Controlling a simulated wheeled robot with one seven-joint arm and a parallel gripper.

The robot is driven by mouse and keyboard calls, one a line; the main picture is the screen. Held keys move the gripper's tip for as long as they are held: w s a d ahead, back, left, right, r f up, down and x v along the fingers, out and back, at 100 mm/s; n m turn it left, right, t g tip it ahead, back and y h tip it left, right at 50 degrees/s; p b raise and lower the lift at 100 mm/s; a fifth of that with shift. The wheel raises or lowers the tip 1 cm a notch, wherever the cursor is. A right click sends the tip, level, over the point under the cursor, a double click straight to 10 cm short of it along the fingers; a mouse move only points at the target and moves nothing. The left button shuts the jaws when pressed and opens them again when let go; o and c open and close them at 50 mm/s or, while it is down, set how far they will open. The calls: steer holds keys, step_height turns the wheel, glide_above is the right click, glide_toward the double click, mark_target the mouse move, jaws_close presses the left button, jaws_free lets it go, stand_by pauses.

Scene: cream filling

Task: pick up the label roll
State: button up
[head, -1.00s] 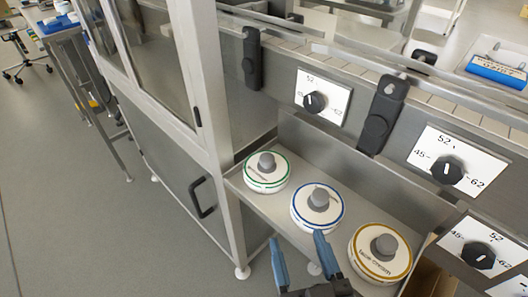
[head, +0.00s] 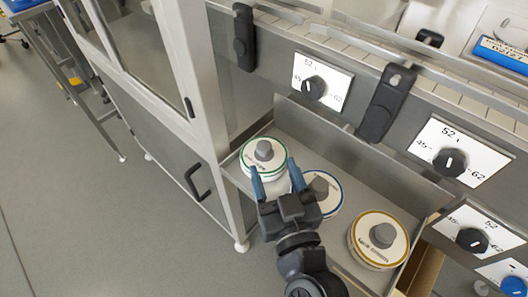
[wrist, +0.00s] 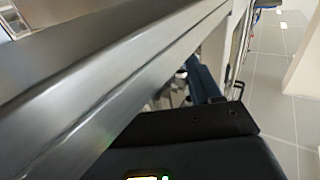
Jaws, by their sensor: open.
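Three round white label rolls with grey knobs stand in a row on a metal shelf (head: 337,233). The left one is the green-ringed roll (head: 264,153), the middle one the blue-ringed roll (head: 327,190), the right one the gold-ringed roll (head: 379,238). My gripper (head: 274,178) is open, with blue fingers at the front edge of the green-ringed roll in the head view. Nothing is between the fingers that I can make out; I cannot tell if they touch the roll. My gripper partly hides the blue-ringed roll. The wrist view is mostly filled by a blurred metal bar.
A panel behind the shelf carries black dials on white plates (head: 323,80) and black handles (head: 387,103). A glazed metal cabinet (head: 150,110) stands at left. A cardboard box (head: 424,272) is at the shelf's right end. Open floor (head: 70,210) lies at far left.

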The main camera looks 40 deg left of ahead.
mark_target(266, 152)
steer(key=shift+p+x, duration=0.6)
steer(key=shift+x, duration=1.8)
steer(key=shift+c, duration=0.4)
steer(key=c, duration=1)
steer(key=shift+r, duration=0.1)
jaws_close()
steer(key=shift+s+r, duration=0.1)
steer(key=shift+r, duration=0.05)
